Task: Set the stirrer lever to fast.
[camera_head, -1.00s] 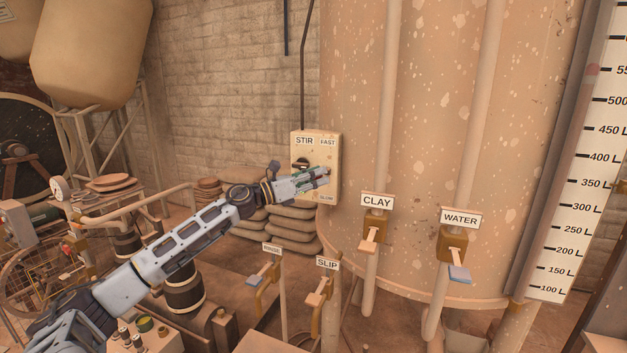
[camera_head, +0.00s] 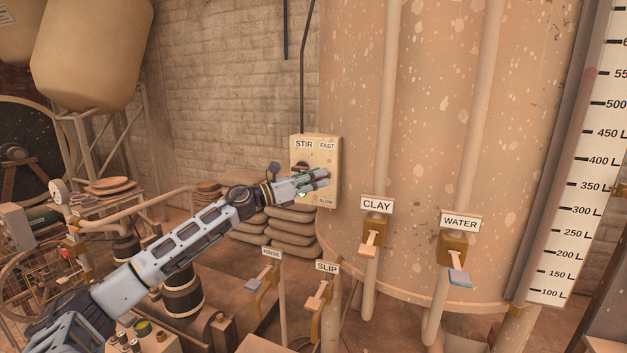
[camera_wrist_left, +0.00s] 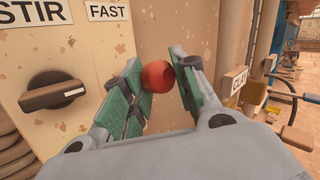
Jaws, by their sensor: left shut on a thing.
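The stirrer box (camera_head: 313,158) is a cream panel on the tank's left side. Its STIR label (camera_head: 304,144) is at the upper left, FAST label (camera_head: 327,146) at the upper right and SLOW label (camera_head: 326,201) at the lower right. My left gripper (camera_head: 326,176) is at the right half of the box, between FAST and SLOW. In the left wrist view its green-padded fingers are shut on the lever's round red knob (camera_wrist_left: 158,76). The lever's shaft is hidden. My right gripper is not in view.
A black rotary knob (camera_wrist_left: 54,91) sits under STIR, left of my fingers. Below right are the CLAY valve (camera_head: 373,235) and WATER valve (camera_head: 454,248). The SLIP valve (camera_head: 319,292) stands lower, and stacked sacks (camera_head: 290,228) lie behind my forearm.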

